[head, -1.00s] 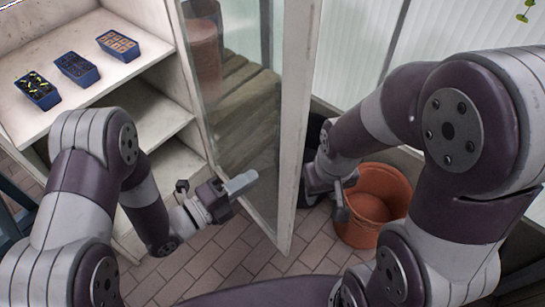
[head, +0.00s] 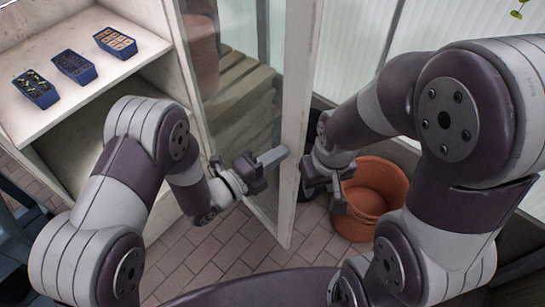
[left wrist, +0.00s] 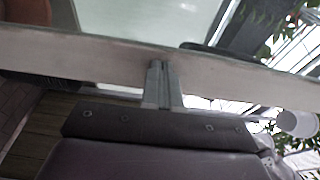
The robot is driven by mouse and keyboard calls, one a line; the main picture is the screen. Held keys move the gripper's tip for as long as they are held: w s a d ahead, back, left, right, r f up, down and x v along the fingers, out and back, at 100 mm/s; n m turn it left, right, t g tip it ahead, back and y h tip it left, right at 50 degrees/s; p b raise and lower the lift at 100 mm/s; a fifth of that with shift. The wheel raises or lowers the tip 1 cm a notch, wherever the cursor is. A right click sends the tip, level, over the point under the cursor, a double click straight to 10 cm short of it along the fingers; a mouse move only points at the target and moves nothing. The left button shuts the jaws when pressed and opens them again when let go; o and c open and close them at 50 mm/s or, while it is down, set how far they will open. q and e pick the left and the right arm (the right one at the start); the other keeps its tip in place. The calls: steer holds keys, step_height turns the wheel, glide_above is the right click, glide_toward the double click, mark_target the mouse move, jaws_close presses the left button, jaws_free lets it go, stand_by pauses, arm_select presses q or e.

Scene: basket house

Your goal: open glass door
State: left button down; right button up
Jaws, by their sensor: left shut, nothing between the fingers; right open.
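The glass door (head: 240,125) stands ajar in the middle of the head view, with a pale frame whose near upright edge (head: 296,120) runs down toward the floor. My left gripper (head: 274,157) is shut and empty, with its fingertips at the near upright, on the left side of the door. In the left wrist view the closed fingertips (left wrist: 160,72) reach the pale door frame (left wrist: 110,58); I cannot tell whether they press on it. My right gripper (head: 335,185) is open on the other side of the door, right of the upright. No handle shows.
A pale shelf unit (head: 75,110) at left holds several blue trays (head: 75,68). Terracotta pots (head: 372,198) stand on the floor close beside my right gripper. The brick floor (head: 200,255) is clear below the door.

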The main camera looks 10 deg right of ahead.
arm_select(q)
steer(key=w+d+n+t+y+b, duration=0.2)
steer(key=w+d+b, duration=0.6)
steer(key=d, duration=0.9)
steer(key=w+n+t, duration=0.1)
steer(key=w+t, duration=0.1)
steer(key=w, duration=0.1)
steer(key=shift+w+d+y, duration=0.2)
steer(key=shift+d+y, duration=0.15)
steer(key=shift+y, duration=0.05)
